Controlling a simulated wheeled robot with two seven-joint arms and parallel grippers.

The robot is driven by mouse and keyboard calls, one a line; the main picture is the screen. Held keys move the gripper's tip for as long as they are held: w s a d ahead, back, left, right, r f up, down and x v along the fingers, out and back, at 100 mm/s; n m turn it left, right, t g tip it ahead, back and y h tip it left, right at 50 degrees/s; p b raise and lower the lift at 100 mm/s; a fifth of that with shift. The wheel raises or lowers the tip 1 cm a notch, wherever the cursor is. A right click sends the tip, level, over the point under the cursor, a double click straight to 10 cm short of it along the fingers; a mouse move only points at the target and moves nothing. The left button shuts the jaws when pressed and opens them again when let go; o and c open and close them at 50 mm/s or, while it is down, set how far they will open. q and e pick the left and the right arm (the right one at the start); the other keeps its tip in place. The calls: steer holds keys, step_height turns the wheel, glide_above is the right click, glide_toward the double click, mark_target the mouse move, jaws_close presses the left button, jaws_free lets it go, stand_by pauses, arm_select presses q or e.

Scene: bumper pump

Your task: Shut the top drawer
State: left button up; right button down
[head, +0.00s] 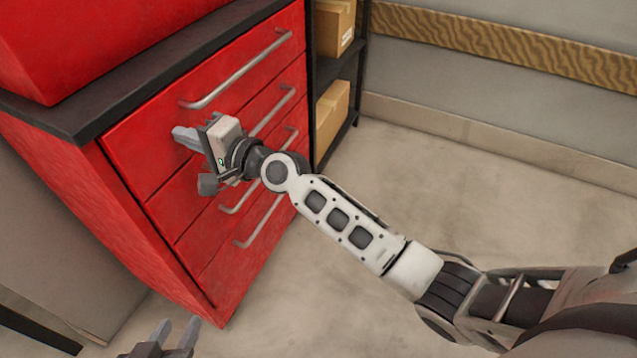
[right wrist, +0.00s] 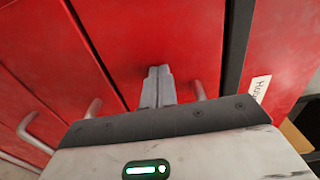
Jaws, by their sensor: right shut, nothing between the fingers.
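The top drawer (head: 150,130) is the uppermost red front of the cabinet in the head view, just under the black top, with a long grey bar handle (head: 235,75). Its front looks about level with the drawers below; I cannot make out a gap. My right gripper (head: 184,134) is shut and empty, its fingertips at the drawer front, below and left of the handle. Whether they touch is unclear. The right wrist view shows the shut fingers (right wrist: 158,75) pointing at the red front. My left gripper (head: 176,335) is low at the bottom edge, fingers apart, away from the cabinet.
Several lower drawers with bar handles (head: 260,220) sit beneath. A red case (head: 70,35) stands on the black cabinet top (head: 95,115). A dark shelf with cardboard boxes (head: 332,115) stands beside the cabinet. The floor (head: 480,190) to the right is clear.

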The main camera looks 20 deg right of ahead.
arm_select(q)
steer(key=shift+r, duration=0.1)
arm_select(e)
steer(key=shift+w+a+r, duration=0.1)
steer(key=shift+a+r, duration=0.1)
steer(key=shift+r, duration=0.15)
arm_select(q)
steer(key=shift+r, duration=0.1)
